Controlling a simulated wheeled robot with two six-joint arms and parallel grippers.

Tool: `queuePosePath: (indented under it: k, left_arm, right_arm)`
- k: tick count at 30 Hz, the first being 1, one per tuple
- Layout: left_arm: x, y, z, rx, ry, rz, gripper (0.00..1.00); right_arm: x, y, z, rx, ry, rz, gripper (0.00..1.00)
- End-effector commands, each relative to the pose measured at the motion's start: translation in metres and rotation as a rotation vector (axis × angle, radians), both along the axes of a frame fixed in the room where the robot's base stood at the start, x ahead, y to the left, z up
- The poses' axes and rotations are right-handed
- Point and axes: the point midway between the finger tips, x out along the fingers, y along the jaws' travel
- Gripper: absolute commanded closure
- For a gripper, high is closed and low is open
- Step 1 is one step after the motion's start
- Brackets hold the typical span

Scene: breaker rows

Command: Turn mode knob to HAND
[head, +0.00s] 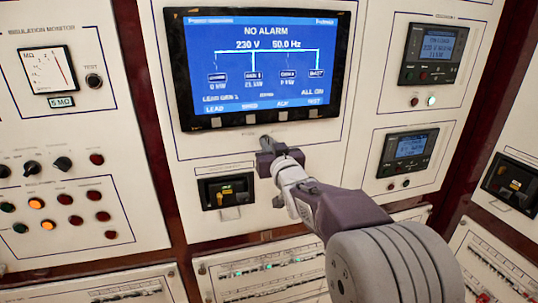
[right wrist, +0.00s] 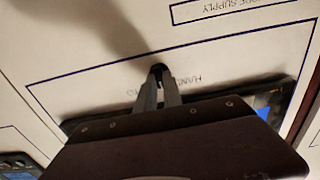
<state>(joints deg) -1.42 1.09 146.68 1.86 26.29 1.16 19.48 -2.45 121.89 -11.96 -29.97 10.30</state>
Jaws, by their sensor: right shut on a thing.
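The mode knob (right wrist: 159,68) is a small dark knob on the white panel, just below the large screen. My right gripper (head: 270,150) reaches it from the lower right in the head view and hides most of it. In the right wrist view my right gripper's two fingers (right wrist: 160,82) are shut on the knob, one on each side. Upside-down lettering that seems to include HAND (right wrist: 185,79) is printed beside the knob; the rest is partly hidden. Which mark the knob points to cannot be told. My left gripper is not in view.
The large screen (head: 262,70) reads NO ALARM, just above the gripper. A black breaker (head: 228,191) sits left of the gripper. Two small meters (head: 432,54) (head: 408,152) are at the right. Lamps and knobs (head: 62,163) fill the left panel.

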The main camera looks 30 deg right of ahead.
Motion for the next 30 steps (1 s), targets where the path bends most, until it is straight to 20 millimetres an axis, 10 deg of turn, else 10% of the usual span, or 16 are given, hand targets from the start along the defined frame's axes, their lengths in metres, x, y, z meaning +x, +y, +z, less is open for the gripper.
queuePosePath:
  k: [30]
  left_arm:
    - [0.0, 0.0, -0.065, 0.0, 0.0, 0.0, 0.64]
  right_arm:
    - [0.0, 0.002, 0.0, -0.599, 0.142, 0.0, 1.0]
